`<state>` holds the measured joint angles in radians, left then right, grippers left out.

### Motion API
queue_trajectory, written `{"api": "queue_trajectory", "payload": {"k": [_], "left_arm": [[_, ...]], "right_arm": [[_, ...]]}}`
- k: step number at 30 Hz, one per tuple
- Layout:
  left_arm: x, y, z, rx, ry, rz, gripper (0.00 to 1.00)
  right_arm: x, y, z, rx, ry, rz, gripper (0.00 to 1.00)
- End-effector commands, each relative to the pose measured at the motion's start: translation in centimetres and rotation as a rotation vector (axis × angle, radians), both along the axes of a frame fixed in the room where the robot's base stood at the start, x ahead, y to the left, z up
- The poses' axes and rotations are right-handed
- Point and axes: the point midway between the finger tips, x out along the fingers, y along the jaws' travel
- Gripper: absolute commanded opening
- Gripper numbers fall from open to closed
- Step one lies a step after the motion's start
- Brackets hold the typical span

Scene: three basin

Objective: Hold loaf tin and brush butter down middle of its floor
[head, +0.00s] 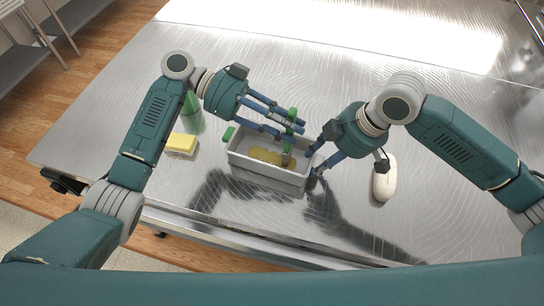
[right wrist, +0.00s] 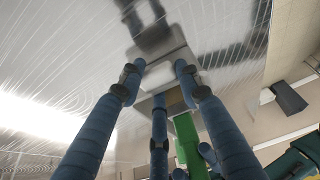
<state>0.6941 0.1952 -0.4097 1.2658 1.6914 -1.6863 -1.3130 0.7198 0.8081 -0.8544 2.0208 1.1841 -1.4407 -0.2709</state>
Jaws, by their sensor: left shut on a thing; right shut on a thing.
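The grey loaf tin (head: 265,178) stands upright on the metal table, with a yellow butter layer (head: 263,155) over part of its floor. A green tab (head: 228,134) shows at its left end. My left gripper (head: 291,127) is shut on a green-handled brush (head: 292,115), held upright over the tin; its head (head: 287,150) is low inside, by the yellow area. Whether the bristles touch the floor is unclear. My right gripper (head: 318,163) is shut on the tin's right end. In the right wrist view its fingers (right wrist: 160,80) straddle a pale grey part.
A yellow block (head: 182,144) lies left of the tin, with a green translucent bottle (head: 193,112) behind it. A white rounded object (head: 384,178) lies to the right. The metal table (head: 300,70) is clear toward the back; its front edge is close to the tin.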

Motion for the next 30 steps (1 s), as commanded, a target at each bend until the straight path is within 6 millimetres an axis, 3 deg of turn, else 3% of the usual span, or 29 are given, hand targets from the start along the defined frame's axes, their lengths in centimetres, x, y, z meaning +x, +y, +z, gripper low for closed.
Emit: {"api": "queue_trajectory", "payload": {"k": [13, 24, 30], "left_arm": [[0.0, -0.1, 1.1, -0.002, -0.001, -0.001, 0.0], [-0.1, -0.1, 4.7, -0.003, -0.003, -0.001, 0.0], [-0.1, -0.1, 4.9, -0.002, 0.0, 0.0, 0.0]], "right_arm": [[0.0, 0.0, 0.0, 0.0, 0.0, 0.0, 0.04], [0.0, 0.0, 0.0, 0.0, 0.0, 0.0, 0.04], [0.0, 0.0, 0.0, 0.0, 0.0, 0.0, 0.04]]}}
